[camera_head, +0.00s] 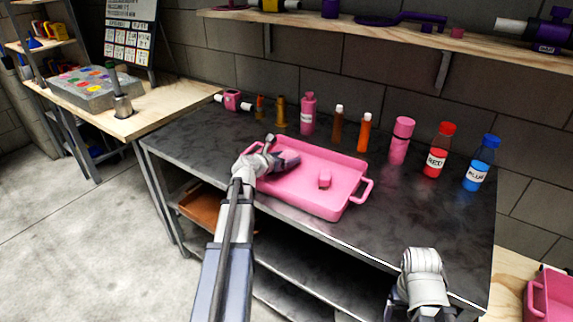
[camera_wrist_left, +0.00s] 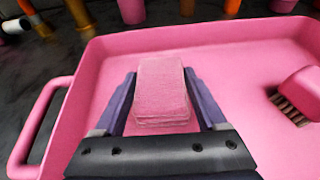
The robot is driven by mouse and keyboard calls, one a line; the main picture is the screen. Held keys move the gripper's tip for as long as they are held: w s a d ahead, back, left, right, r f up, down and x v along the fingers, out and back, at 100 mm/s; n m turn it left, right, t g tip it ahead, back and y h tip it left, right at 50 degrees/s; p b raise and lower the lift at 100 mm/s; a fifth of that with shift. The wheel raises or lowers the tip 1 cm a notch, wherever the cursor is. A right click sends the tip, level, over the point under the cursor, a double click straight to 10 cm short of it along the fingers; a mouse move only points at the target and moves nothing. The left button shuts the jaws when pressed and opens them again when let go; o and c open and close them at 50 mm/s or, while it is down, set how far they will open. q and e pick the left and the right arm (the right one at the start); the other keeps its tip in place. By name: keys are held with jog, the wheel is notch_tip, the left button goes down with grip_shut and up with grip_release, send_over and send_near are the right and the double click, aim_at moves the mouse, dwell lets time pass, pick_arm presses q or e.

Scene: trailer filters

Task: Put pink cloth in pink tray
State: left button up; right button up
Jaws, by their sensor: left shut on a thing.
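The pink cloth (camera_wrist_left: 162,92), a folded stack, sits between the fingers of my left gripper (camera_wrist_left: 160,95) in the left wrist view. The gripper is shut on it. The pink tray (camera_head: 345,202) lies on the dark table, and in the head view my left gripper (camera_head: 287,161) is over its left part. The tray's rim (camera_wrist_left: 200,37) and floor surround the cloth in the left wrist view. I cannot tell whether the cloth touches the tray floor. In the head view the cloth is not clearly visible. My right wrist shows at the lower right, but its fingers are hidden.
A pink brush (camera_head: 324,180) lies inside the tray, right of my left gripper. Several bottles, including a red one (camera_head: 438,152) and a blue one (camera_head: 481,165), stand along the table's back. A shelf (camera_head: 400,33) hangs above. The table's front right is clear.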

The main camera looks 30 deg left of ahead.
pick_arm(q)
jog(key=shift+f, duration=0.15)
jog(key=o, duration=1.3)
jog(key=shift+c, duration=0.2)
jog(key=p+v, duration=0.2)
jog(key=v, duration=0.3)
jog(key=p+v, duration=0.2)
jog(key=v, duration=0.3)
jog(key=shift+s+r, duration=0.15)
jog(key=shift+r, duration=0.15)
jog(key=shift+p+v, duration=0.4)
jog(key=shift+v, duration=0.45)
jog(key=shift+f, duration=0.1)
